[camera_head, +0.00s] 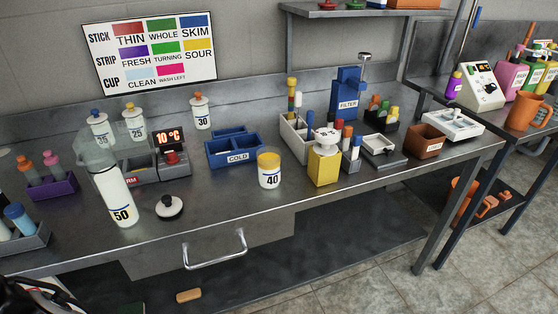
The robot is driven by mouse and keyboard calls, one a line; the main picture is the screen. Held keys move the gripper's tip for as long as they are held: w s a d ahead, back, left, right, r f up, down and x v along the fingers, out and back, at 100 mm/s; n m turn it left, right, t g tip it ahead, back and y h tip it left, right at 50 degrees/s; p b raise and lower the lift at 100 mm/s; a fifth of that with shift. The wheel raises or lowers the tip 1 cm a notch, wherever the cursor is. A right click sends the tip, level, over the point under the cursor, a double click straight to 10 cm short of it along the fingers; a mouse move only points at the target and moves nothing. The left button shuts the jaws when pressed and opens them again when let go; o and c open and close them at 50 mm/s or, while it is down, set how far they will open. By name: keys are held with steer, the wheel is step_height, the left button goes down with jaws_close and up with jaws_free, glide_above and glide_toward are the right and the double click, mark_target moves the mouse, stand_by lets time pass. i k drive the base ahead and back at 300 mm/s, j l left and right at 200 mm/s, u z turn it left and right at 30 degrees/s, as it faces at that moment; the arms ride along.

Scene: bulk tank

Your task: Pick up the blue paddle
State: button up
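I cannot make out a clear blue paddle. A white rack (290,137) holds upright sticks with coloured tops (292,90), too small to tell apart. Other blue things are a blue-capped piece (19,216) in a grey rack at the left, a two-part blue bin marked COLD (232,150) and a blue FILTER unit (347,95). My gripper is not seen. A dark part with cables shows at the lower left corner; I cannot tell what it is.
A bottle marked 50 (116,197), a black-knobbed lid (169,206), a yellow-white jar marked 40 (269,170) and a yellow box (323,165) stand on the steel bench (225,190). A drawer handle (215,250) juts from its front.

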mark_target(309, 114)
steer(key=i+l+z, duration=0.15)
steer(key=l, duration=0.25)
steer(key=i+l+z, duration=0.1)
steer(key=l, duration=0.3)
steer(key=i+l+z, duration=0.15)
steer(key=i+l, duration=0.15)
steer(key=i+l+z, duration=0.1)
steer(key=l, duration=0.35)
steer(key=i, duration=0.1)
